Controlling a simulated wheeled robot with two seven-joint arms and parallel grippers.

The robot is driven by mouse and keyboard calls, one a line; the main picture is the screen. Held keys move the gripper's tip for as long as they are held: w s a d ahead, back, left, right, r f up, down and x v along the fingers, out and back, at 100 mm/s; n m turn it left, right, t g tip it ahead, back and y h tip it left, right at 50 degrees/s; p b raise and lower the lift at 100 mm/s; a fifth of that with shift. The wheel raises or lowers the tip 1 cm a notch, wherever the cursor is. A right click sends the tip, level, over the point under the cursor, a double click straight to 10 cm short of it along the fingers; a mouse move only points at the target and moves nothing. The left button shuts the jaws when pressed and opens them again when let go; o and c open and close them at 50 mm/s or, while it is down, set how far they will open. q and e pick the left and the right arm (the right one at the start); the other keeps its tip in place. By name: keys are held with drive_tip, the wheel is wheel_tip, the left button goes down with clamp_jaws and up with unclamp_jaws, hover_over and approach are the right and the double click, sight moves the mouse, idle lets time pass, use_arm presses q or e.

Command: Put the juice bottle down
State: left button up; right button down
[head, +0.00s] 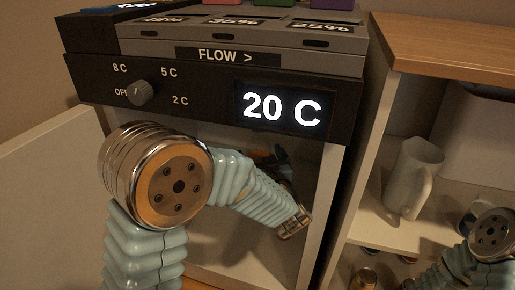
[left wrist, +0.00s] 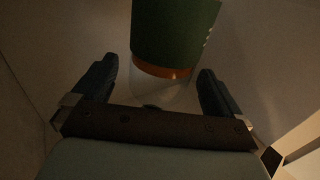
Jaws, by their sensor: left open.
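The juice bottle (left wrist: 176,30) shows in the left wrist view, with a dark green label, an orange band and a clear section. Its top end is cut off by the frame. My left gripper (left wrist: 158,78) is open, with one finger on each side of the clear section and a gap on both sides. In the head view my left arm reaches into the open compartment below the display, and the left gripper (head: 281,157) shows as a small dark shape inside. I cannot make out the bottle there. My right gripper is outside the view; only part of that arm shows at lower right.
The dispenser (head: 215,95) with its "20 C" display hangs above the compartment. Its pale door (head: 50,165) stands open at left.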

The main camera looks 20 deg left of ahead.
use_arm(q)
drive_tip(key=v, duration=0.8)
drive_tip(key=shift+s+p, duration=0.2)
drive_tip(key=shift+p, duration=0.1)
